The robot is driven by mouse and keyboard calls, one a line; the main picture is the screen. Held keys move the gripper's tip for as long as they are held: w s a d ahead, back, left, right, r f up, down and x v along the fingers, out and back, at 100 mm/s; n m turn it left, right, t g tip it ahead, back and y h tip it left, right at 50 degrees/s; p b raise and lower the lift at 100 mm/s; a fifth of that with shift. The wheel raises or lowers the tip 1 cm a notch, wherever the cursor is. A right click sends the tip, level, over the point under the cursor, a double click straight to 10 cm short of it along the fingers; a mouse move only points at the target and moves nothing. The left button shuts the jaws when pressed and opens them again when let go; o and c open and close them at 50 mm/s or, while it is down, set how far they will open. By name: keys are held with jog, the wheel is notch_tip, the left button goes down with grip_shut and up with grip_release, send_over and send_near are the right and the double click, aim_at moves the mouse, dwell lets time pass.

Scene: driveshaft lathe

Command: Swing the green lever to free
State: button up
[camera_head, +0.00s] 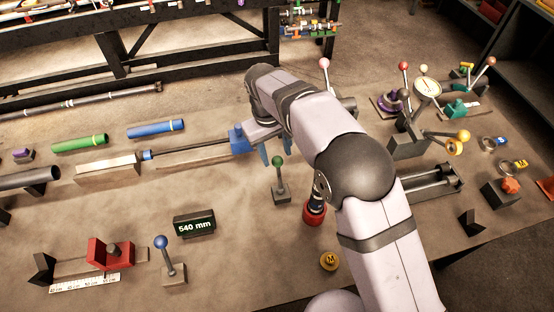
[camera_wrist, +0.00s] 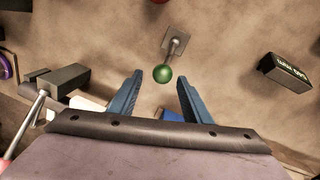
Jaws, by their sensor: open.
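The green lever (camera_head: 278,178) stands on a small grey base in the middle of the bench, with a round green knob on a thin stem. In the wrist view its green knob (camera_wrist: 163,74) shows just ahead of my fingertips, roughly centred between them, with its base beyond. My gripper (camera_wrist: 157,84) is open, its two blue fingers apart with nothing held. In the head view my gripper (camera_head: 269,152) is partly hidden by my arm, a little behind and left of the lever knob. Whether the knob lies between the fingers in depth is hard to tell.
A black 540 mm display (camera_head: 194,224) stands left of the lever. A blue-knobbed lever (camera_head: 161,243) is farther front left. A blue block (camera_head: 238,138) with a shaft is beside my gripper. A red-based part (camera_head: 314,212) stands right of the lever. Bench around the lever's base is clear.

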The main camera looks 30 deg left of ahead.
jog(key=shift+s+r+b, duration=0.15)
jog(key=shift+r+b, duration=0.15)
jog(key=shift+r, duration=1.3)
